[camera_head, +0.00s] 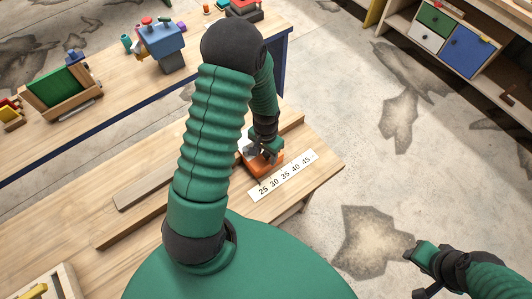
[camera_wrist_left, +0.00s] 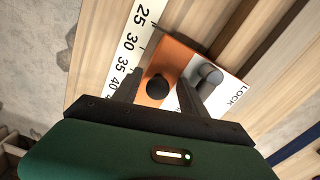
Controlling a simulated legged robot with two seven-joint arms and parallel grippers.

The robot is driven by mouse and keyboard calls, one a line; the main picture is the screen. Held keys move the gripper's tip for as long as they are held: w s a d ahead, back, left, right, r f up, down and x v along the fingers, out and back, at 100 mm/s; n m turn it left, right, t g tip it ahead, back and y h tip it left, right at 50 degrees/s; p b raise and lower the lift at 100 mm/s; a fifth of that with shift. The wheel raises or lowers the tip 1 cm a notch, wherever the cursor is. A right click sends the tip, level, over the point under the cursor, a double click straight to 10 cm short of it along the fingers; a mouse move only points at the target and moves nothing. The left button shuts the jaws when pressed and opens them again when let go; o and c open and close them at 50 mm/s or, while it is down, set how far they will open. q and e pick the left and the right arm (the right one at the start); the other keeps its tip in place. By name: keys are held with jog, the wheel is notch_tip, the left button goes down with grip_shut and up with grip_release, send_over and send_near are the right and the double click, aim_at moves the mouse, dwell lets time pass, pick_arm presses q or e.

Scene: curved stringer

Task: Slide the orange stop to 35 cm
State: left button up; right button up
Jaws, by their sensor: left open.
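The orange stop (camera_head: 264,166) sits on the wooden rail beside a white scale strip (camera_head: 284,176) marked 25 to 45. In the left wrist view the orange stop (camera_wrist_left: 177,58) carries a round black knob (camera_wrist_left: 158,87) and adjoins a pale plate marked LOCK (camera_wrist_left: 236,90) with a grey peg (camera_wrist_left: 209,75). Its upper corner lies near the 25–30 stretch of the scale (camera_wrist_left: 125,50); I cannot read the exact value. My left gripper (camera_wrist_left: 157,95) is open, its dark fingers either side of the knob, contact unclear. My right gripper (camera_head: 424,254) is at lower right, away from the bench, jaws unclear.
Wooden strips (camera_head: 145,187) lie along the bench left of my left arm. A second bench (camera_head: 105,80) behind holds a blue box (camera_head: 162,47) and a green board (camera_head: 57,87). A cabinet (camera_head: 450,35) stands at upper right. Floor right of the bench is clear.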

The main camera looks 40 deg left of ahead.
pick_arm(q)
jog(key=shift+c, duration=0.4)
jog(key=shift+d, duration=0.1)
grip_shut()
dwell(0.8)
